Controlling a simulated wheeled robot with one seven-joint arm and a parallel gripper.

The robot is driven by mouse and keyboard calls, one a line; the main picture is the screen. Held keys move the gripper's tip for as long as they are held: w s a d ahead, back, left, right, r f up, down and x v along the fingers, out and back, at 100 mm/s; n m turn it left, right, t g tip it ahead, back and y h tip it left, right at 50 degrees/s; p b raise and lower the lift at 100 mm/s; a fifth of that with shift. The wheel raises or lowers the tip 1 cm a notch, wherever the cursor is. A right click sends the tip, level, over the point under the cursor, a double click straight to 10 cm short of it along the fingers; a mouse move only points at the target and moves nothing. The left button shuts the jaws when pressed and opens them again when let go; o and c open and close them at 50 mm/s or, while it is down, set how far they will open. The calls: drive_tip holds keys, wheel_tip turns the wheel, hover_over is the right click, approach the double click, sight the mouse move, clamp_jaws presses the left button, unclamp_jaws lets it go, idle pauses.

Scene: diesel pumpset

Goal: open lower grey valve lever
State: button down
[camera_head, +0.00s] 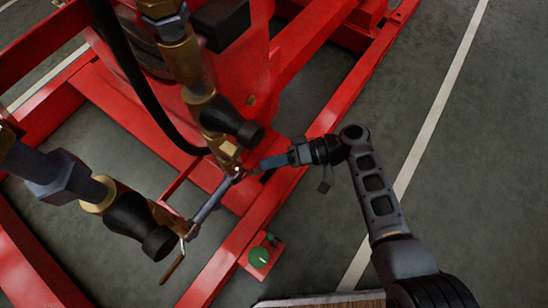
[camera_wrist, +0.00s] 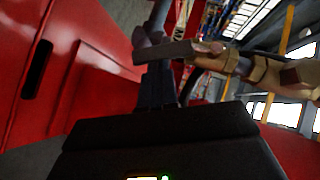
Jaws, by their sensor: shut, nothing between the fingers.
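In the wrist view a flat grey lever (camera_wrist: 172,51) lies across the picture just beyond my fingertips, with brass fittings (camera_wrist: 230,62) at its right. My gripper (camera_wrist: 157,80) is shut and empty, its tips close to the lever; I cannot tell if they touch it. In the head view my gripper (camera_head: 263,164) reaches in from the right, beside the lower end of the upper brass valve assembly (camera_head: 229,151). The lever is too small to make out clearly there. A grey pipe (camera_head: 208,203) runs down-left from this spot to a second brass valve (camera_head: 168,215).
A red frame rail (camera_head: 235,242) runs below my gripper, with a small green knob (camera_head: 259,257) beside it. A black hose (camera_head: 150,95) hangs at the upper left. A brownish lever (camera_head: 173,268) sticks out at the lower left. Open grey floor (camera_head: 475,170) lies to the right.

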drive_tip(key=shift+y, duration=0.3)
drive_tip(key=shift+s+a+f+b, duration=0.45)
drive_tip(key=shift+s+f, duration=0.15)
drive_tip(key=shift+f, duration=0.1)
drive_tip(key=shift+s+a+f+b, duration=0.3)
drive_tip(key=shift+s+a+f, duration=0.15)
drive_tip(key=shift+s+f, duration=0.2)
drive_tip(key=shift+s+a, duration=0.1)
drive_tip(key=shift+f, duration=0.1)
